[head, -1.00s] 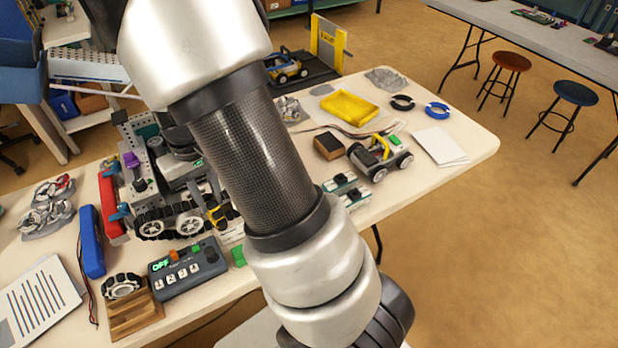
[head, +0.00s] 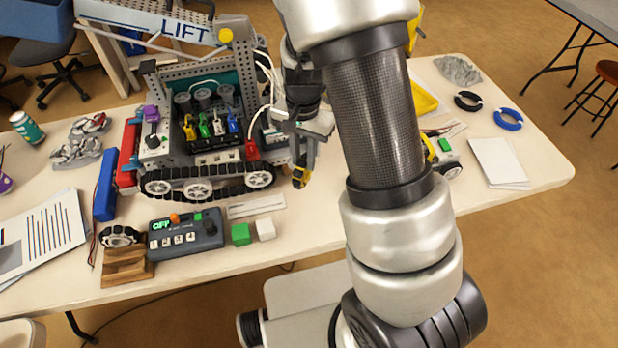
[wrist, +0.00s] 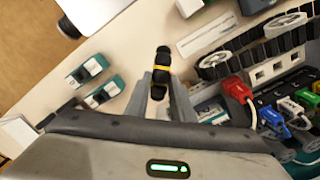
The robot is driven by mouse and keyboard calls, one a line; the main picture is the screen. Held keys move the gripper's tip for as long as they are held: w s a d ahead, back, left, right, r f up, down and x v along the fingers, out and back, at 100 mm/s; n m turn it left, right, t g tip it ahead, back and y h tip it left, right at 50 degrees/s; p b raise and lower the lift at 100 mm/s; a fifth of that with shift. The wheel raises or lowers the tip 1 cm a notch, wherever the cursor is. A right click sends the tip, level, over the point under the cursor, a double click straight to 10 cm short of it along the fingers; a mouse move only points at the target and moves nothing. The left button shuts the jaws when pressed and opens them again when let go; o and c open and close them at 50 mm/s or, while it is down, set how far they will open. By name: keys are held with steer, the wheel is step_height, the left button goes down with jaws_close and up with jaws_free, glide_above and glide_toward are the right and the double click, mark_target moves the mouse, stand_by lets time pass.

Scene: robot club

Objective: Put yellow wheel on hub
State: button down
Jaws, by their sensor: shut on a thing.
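My gripper (head: 302,160) is shut on the yellow wheel (head: 300,178), a small wheel with a black tyre and a yellow band. It holds the wheel just right of the tracked robot's track, apparently above the table. In the wrist view, the wheel (wrist: 161,74) sits edge-on between the fingertips of my gripper (wrist: 162,90). A small wheeled rover (head: 446,158) shows partly behind my arm at the right. I cannot make out a bare hub in either current view.
The tracked robot (head: 205,170) stands left of my gripper. A control box (head: 185,236), a green block (head: 240,234) and a white block (head: 265,229) lie in front. Teal-and-white parts (wrist: 87,70) lie on the table. Bare table shows around paper cards (head: 498,160).

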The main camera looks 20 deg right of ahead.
mark_target(304, 175)
step_height(304, 175, down, 7)
steer(key=m+b, duration=0.2)
steer(key=m, duration=0.6)
steer(key=shift+r, duration=0.1)
steer(key=shift+f+m+b, duration=0.3)
steer(key=shift+f+m, duration=0.05)
steer(key=shift+m, duration=0.65)
steer(key=shift+w, duration=0.65)
steer(key=shift+w+p, duration=0.1)
steer(key=shift+p, duration=0.25)
steer(key=shift+w+p, duration=0.4)
steer(key=shift+w, duration=1.8)
stand_by(0.5)
